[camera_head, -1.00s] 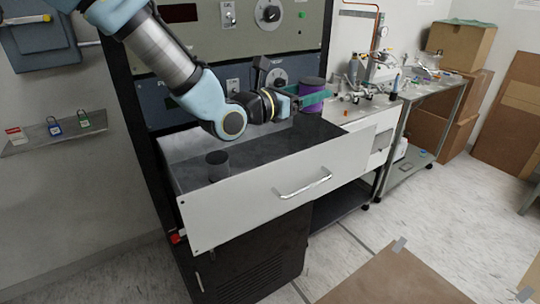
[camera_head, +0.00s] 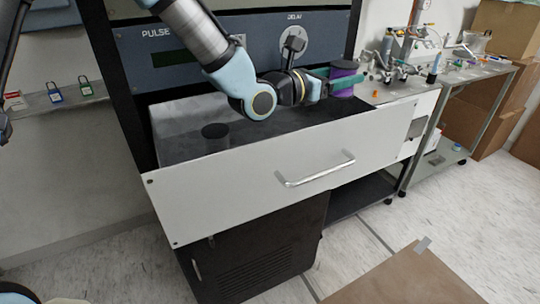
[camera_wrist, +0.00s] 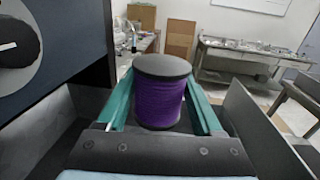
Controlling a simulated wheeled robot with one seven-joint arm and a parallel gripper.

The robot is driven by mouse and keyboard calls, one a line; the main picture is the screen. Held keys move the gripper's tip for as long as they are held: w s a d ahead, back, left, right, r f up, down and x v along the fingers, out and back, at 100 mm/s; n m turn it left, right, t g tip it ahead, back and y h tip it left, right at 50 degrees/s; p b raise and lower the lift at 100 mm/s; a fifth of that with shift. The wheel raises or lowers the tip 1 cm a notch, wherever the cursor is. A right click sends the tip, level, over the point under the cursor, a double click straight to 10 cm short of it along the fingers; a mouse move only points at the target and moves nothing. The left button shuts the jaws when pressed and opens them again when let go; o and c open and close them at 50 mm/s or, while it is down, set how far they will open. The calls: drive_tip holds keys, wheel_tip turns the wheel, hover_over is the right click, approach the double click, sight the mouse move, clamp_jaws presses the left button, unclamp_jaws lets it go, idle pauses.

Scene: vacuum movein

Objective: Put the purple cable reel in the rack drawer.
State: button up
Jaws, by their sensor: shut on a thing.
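The purple cable reel (camera_head: 342,80) has dark end discs and stands upright. In the wrist view the reel (camera_wrist: 160,101) sits between the two green fingers of my gripper (camera_wrist: 161,110), which is shut on it. In the head view my gripper (camera_head: 330,80) reaches rightward over the open rack drawer (camera_head: 262,187), with the reel near the drawer's right end. The drawer has a white front, a metal handle and a dark floor. I cannot tell how high the reel is above the drawer floor. A dark cylinder (camera_head: 215,138) stands inside the drawer at the left.
The rack panel (camera_head: 240,50) with its knobs rises behind the drawer, close to my arm. A bench with clutter (camera_head: 440,75) stands at the right. A small shelf with padlocks (camera_head: 60,110) is at the left. Cardboard (camera_head: 395,280) lies on the floor.

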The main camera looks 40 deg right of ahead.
wheel_tip(320, 180, down, 3)
drive_tip(key=shift+r+b, duration=0.1)
drive_tip(key=shift+b, duration=0.5)
wheel_tip(320, 180, down, 10)
drive_tip(key=p, duration=0.2)
drive_tip(key=shift+r+p, duration=0.25)
drive_tip(key=shift+p, duration=0.15)
drive_tip(key=o, duration=1.5)
drive_tip(key=shift+a, duration=0.1)
drive_tip(key=a+b, duration=0.1)
drive_tip(key=a, duration=0.2)
drive_tip(key=w+a+b, duration=0.1)
drive_tip(key=a, duration=0.1)
drive_tip(key=shift+w+a+f+b, duration=0.15)
drive_tip(key=shift+a+b, duration=0.25)
drive_tip(key=shift+w+a, duration=0.1)
drive_tip(key=shift+a, duration=0.6)
drive_tip(key=shift+r, duration=0.25)
